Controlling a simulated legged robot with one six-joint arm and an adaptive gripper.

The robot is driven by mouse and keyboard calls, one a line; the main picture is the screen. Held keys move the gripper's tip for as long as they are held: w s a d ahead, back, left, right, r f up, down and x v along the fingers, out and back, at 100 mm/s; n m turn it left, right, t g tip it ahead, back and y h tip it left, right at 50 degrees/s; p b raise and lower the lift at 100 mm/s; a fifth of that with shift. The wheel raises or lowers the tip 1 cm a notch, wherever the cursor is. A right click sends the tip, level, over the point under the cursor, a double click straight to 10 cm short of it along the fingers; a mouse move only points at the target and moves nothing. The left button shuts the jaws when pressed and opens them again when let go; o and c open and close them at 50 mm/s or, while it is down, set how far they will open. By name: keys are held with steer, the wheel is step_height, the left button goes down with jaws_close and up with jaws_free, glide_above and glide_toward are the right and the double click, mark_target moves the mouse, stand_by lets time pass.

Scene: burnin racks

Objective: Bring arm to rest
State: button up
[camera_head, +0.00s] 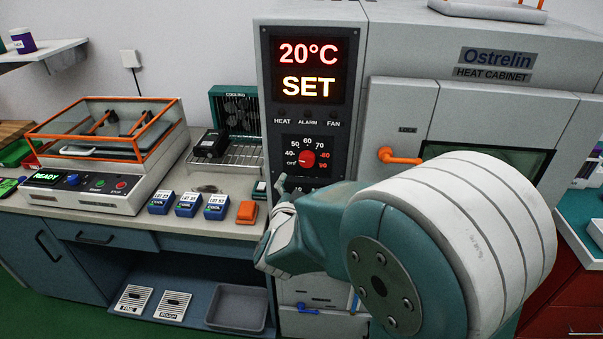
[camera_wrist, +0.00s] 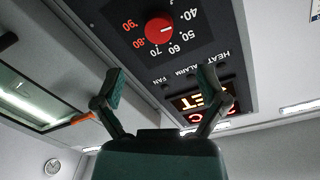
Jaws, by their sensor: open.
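My gripper (camera_wrist: 162,84) is open and empty, its two fingers spread apart in the wrist view. In the head view my gripper (camera_head: 281,187) is at the front of the heat cabinet (camera_head: 400,110), just below and left of the red dial knob (camera_head: 308,158). The knob also shows in the wrist view (camera_wrist: 159,28), beyond the fingertips and apart from them. The display (camera_head: 307,68) reads 20°C and SET. My arm covers the lower part of the dial panel and much of the cabinet door.
The orange door handle (camera_head: 399,156) is near my arm. On the bench at left are a tester (camera_head: 85,190) reading READY, several blue-labelled blocks (camera_head: 187,204), an orange block (camera_head: 247,212) and a wire rack (camera_head: 230,154). A grey tray (camera_head: 238,307) sits on the lower shelf.

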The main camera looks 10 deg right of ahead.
steer(key=shift+v, duration=1.15)
